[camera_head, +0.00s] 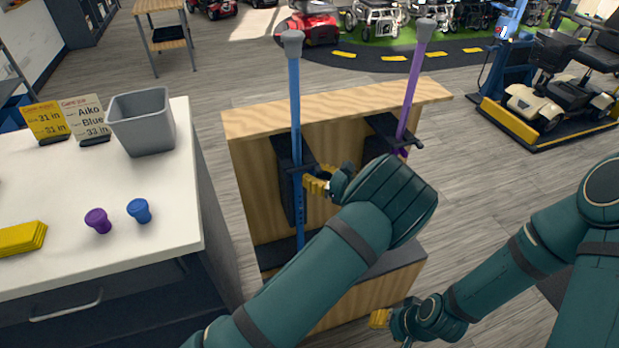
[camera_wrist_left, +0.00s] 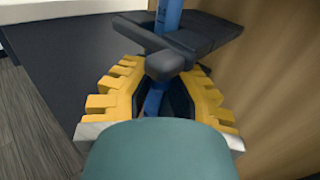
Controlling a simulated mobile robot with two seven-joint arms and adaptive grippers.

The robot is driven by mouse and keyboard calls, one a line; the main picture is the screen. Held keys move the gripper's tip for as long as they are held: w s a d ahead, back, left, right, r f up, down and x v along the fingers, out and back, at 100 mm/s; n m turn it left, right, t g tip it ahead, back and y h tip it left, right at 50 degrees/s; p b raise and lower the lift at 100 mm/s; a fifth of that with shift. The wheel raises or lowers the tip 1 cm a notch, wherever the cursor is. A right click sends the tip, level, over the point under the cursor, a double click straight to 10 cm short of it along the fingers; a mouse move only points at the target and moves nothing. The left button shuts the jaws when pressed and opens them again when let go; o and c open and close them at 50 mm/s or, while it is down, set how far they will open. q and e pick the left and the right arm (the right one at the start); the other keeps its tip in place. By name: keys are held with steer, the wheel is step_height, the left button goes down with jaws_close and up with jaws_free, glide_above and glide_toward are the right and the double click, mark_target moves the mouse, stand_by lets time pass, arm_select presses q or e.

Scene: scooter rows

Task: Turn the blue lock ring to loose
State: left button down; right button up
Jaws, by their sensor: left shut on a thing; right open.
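The blue cane (camera_head: 295,100) stands upright in a dark holder (camera_head: 283,180) on the wooden stand, its grey handle at the top. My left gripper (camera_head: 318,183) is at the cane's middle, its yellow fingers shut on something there. In the left wrist view, a blue part (camera_wrist_left: 153,101), which seems to be the blue lock ring, sits between the yellow fingers, mostly hidden by a dark clamp piece (camera_wrist_left: 168,63). Whether the ring is tight or loose I cannot tell. My right gripper (camera_head: 380,318) is low at the front, open and away from the cane.
A purple cane (camera_head: 413,80) stands in a second holder on the wooden stand (camera_head: 350,110). The white table (camera_head: 150,200) at left holds a grey bin (camera_head: 142,122), two cards, purple (camera_head: 98,220) and blue (camera_head: 139,210) caps, and a yellow block (camera_head: 22,238).

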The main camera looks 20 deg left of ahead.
arm_select(q)
steer(key=shift+w+n+g+y, duration=0.3)
steer(key=shift+n+g, duration=0.5)
steer(key=shift+g, duration=0.5)
steer(key=shift+b, duration=0.3)
steer(key=c, duration=0.9)
jaws_free()
steer(key=shift+c, duration=0.2)
steer(key=s+d, duration=0.1)
steer(key=d, duration=1.1)
